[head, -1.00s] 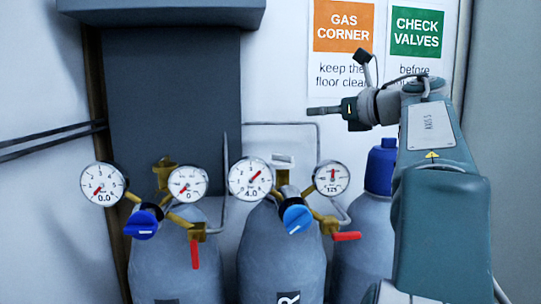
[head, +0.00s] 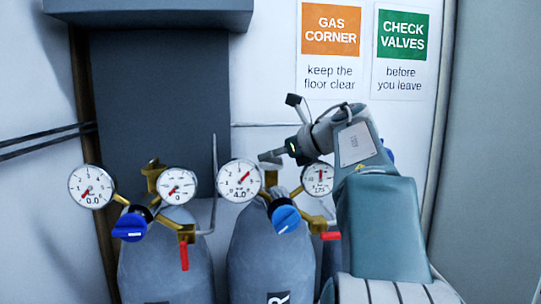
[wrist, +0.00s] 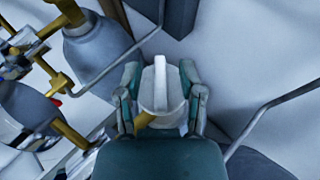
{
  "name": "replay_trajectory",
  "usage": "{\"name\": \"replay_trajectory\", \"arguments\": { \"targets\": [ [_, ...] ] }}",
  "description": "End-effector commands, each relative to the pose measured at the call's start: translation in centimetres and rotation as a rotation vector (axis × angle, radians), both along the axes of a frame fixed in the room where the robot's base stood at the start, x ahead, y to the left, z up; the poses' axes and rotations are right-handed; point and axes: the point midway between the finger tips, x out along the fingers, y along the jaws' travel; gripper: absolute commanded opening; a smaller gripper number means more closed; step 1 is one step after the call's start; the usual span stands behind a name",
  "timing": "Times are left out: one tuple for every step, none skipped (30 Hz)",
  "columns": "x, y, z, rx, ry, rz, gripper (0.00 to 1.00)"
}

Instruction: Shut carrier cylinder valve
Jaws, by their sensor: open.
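My gripper (head: 271,155) is open at the top of the middle grey cylinder (head: 268,262), behind its regulator. In the wrist view its two teal fingers (wrist: 160,72) stand on either side of a white round valve knob (wrist: 160,95) with a raised bar across it. The fingers do not look closed on it; contact cannot be told. In the head view the knob is hidden by the gripper and gauges. The middle regulator has a 4.0 gauge (head: 240,180), a smaller gauge (head: 317,179), a blue knob (head: 286,219) and a sideways red lever (head: 330,236).
The left cylinder (head: 165,265) has a 0.0 gauge (head: 91,186), a second gauge (head: 178,185), a dark blue knob (head: 129,227) and a hanging red lever (head: 184,256). A grey pipe (head: 214,185) rises between the cylinders. Signs (head: 331,45) hang on the wall behind.

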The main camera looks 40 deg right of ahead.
Motion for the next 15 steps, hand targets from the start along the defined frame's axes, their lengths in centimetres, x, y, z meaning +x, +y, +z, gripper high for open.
{"name": "replay_trajectory", "arguments": {
  "targets": [
    [0.25,0.1,-0.11,0.0,0.0,0.001,0.5],
    [0.33,0.11,-0.15,0.0,0.0,0.0,0.5],
    [0.4,0.12,-0.17,0.0,0.0,0.0,0.5],
    [0.42,0.11,-0.18,0.0,0.0,-0.001,0.5],
    [0.42,0.11,-0.18,0.0,0.0,-0.001,0.5],
    [0.41,0.1,-0.18,0.0,0.0,-0.001,0.5],
    [0.4,0.1,-0.18,0.0,0.0,-0.001,0.5],
    [0.4,0.1,-0.18,0.0,0.0,-0.001,0.5],
    [0.39,0.1,-0.18,0.0,0.0,-0.001,0.5],
    [0.39,0.1,-0.18,0.0,0.0,-0.001,0.41],
    [0.39,0.1,-0.18,0.0,0.0,-0.001,0.28],
    [0.38,0.09,-0.17,0.0,0.0,-0.001,0.1],
    [0.38,0.09,-0.17,0.0,0.0,-0.001,0.0],
    [0.38,0.09,-0.17,0.0,0.0,-0.001,0.0],
    [0.38,0.08,-0.17,0.0,0.0,-0.001,0.0]
  ]
}}
